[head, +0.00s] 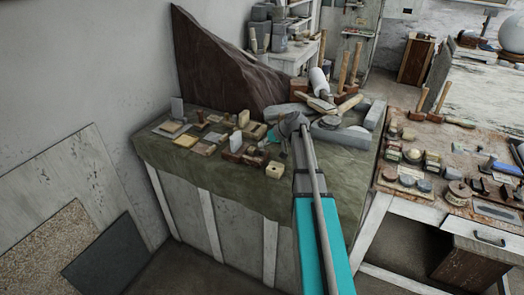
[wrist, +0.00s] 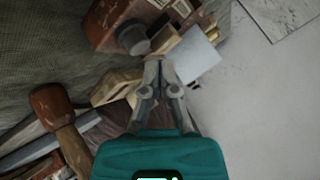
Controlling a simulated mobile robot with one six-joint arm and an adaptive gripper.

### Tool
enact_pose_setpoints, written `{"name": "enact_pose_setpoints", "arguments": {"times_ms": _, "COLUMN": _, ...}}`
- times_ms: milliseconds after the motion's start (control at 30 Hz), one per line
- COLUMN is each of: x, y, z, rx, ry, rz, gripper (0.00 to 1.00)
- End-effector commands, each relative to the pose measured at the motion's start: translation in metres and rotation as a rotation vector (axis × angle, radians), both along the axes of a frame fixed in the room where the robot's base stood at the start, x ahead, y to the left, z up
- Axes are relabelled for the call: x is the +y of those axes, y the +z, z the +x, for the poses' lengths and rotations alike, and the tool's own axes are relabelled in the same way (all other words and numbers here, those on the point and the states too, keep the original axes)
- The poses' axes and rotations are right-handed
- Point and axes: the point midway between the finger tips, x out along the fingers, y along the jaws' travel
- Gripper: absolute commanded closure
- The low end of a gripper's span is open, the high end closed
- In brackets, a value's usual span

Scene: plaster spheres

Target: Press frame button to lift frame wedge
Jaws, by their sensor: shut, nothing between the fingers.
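In the wrist view my gripper (wrist: 158,66) is shut and empty, its fingertips together. Just beyond and left of the tips is a round grey knob (wrist: 133,40) on a reddish-brown box (wrist: 108,22). The knob may be the frame button; I cannot tell for sure. The tips look close to it, but contact cannot be judged. Pale wooden pieces (wrist: 117,86) lie left of the fingers; I cannot tell whether one is the frame wedge. In the head view my arm reaches over the cloth-covered bench (head: 250,192), and its own links mostly hide the gripper.
A pale flat plate (wrist: 196,58) stands close right of the fingers. A wooden-handled tool (wrist: 58,112) lies to the left. In the head view, small blocks crowd the bench, a dark draped mound (head: 215,65) rises behind, and a cluttered table (head: 405,203) stands right.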

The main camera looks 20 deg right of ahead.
Motion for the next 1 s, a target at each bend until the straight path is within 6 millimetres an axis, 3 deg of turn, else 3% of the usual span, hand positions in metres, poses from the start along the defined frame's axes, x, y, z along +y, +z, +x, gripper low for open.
{"name": "enact_pose_setpoints", "arguments": {"times_ms": 1000, "x": -0.0004, "y": -0.0089, "z": -0.0003, "rx": 0.000, "ry": 0.000, "rz": 0.000, "gripper": 1.00}}
